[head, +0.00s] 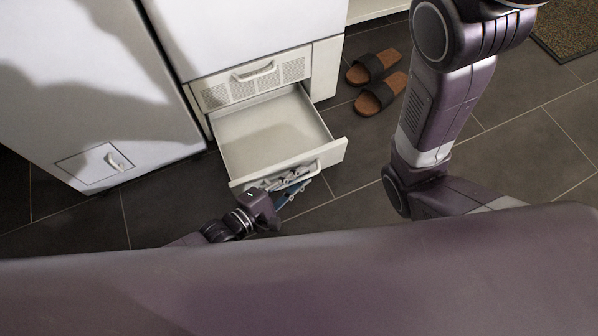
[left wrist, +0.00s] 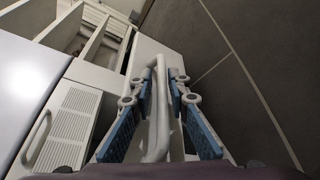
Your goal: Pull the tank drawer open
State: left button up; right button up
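The tank drawer (head: 272,137) is pulled out from the white appliance in the middle of the head view, and its inside looks empty. Its front panel (head: 333,153) carries a pale bar handle, which shows in the left wrist view (left wrist: 161,88). My left gripper (head: 284,187) is at this handle, low in front of the drawer. In the left wrist view its blue-padded fingers (left wrist: 160,98) stand apart, one on each side of the handle, with gaps visible. My right arm shows at right, but its gripper is out of view.
A second closed drawer or panel with a handle (head: 255,72) sits above the open one. Another white appliance (head: 90,90) stands at left with a small closed flap (head: 96,164). Brown sandals (head: 378,82) lie on the dark tiles right of the drawer. A mat (head: 572,30) is at upper right.

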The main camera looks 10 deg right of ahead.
pick_arm(q)
notch_tip(320, 180, up, 10)
jog(key=shift+f, duration=0.1)
dwell(0.4)
dwell(0.4)
